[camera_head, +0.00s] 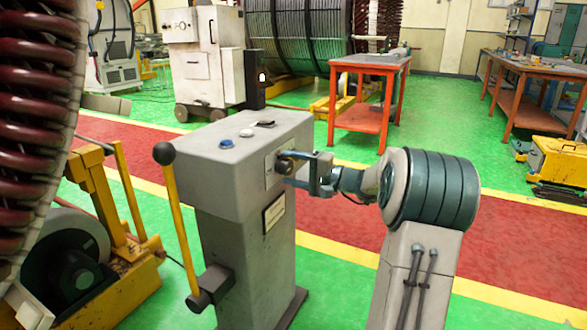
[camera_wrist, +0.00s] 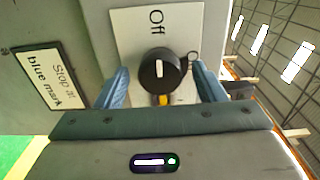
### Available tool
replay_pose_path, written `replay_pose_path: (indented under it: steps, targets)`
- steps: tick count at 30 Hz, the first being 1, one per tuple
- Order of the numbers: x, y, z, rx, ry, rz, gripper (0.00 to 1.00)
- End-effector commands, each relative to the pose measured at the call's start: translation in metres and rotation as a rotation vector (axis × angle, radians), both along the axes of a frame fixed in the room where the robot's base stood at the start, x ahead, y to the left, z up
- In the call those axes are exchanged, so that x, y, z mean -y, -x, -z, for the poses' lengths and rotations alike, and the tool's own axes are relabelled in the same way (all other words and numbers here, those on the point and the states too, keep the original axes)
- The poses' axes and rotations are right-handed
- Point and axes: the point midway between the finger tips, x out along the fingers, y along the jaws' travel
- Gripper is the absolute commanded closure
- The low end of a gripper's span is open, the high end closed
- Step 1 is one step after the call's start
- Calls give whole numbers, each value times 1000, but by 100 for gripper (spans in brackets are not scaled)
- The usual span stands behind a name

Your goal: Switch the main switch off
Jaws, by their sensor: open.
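The main switch is a round black knob (camera_wrist: 160,72) with a white mark, on a white plate (camera_wrist: 128,28) on the side of a grey control pedestal (camera_head: 245,150). The word "Off" is on the plate above the knob in the wrist view. The white mark stands nearly upright there, towards "Off". A small yellow part shows below the knob. My gripper (camera_head: 290,169) is open at the plate, with one blue finger on each side of the knob. Small gaps show between the fingers and the knob in the wrist view. The knob is partly hidden by my gripper in the head view.
A yellow lever with a black ball (camera_head: 164,153) stands left of the pedestal. Blue, white and black buttons (camera_head: 246,132) are on its top. A "Stop at blue mark" sign (camera_wrist: 52,75) is near the plate. An orange table (camera_head: 368,68) stands behind, with open floor around it.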

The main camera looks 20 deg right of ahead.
Motion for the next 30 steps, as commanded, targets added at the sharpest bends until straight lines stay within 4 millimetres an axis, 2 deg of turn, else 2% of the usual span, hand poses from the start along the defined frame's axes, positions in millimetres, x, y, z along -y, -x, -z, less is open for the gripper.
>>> replay_pose_path:
  steps: [5, 12, 18, 24, 30]
  targets:
    - [17, 21, -3, -1, 0, 4, 37]
    - [52, 65, -4, -1, 1, 4, 37]
    - [75, 93, -2, -1, 0, 5, 37]
    - [84, 105, -1, 0, 0, 4, 37]
    - [84, 106, 0, 1, 1, 3, 37]
